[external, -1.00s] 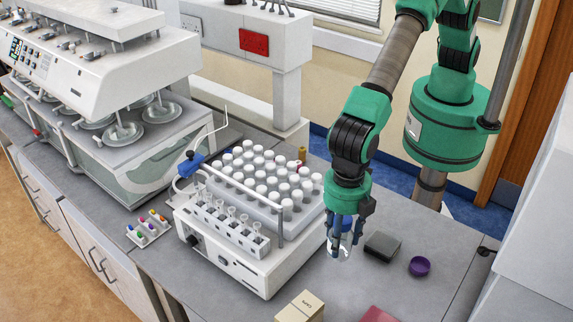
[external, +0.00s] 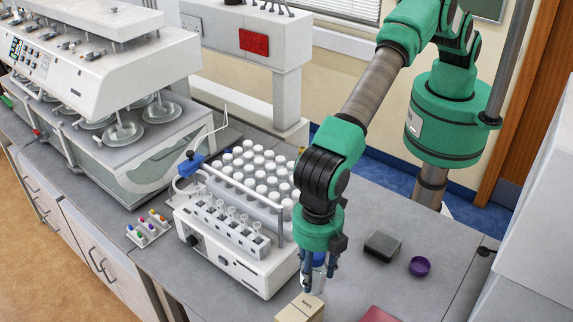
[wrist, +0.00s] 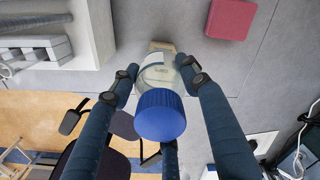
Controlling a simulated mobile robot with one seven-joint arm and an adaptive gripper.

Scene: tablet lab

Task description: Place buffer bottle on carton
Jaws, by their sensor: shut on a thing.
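The buffer bottle, clear with a blue cap, is held in my gripper (external: 316,274); its cap shows in the wrist view (wrist: 160,115). The fingers (wrist: 160,80) close around its clear body. In the external view the bottle is mostly hidden behind the fingers. The carton (external: 299,309) is a small tan box at the bottom edge of the external view. My gripper is just above and behind it. In the wrist view part of the carton (wrist: 160,46) shows past the bottle's bottom end. I cannot tell whether the bottle touches it.
A white instrument (external: 235,262) with a rack of white-capped vials stands left of my gripper. A dark box (external: 382,246) and a purple round item (external: 419,266) lie to the right. A red box (external: 378,315) sits right of the carton. The grey bench between is clear.

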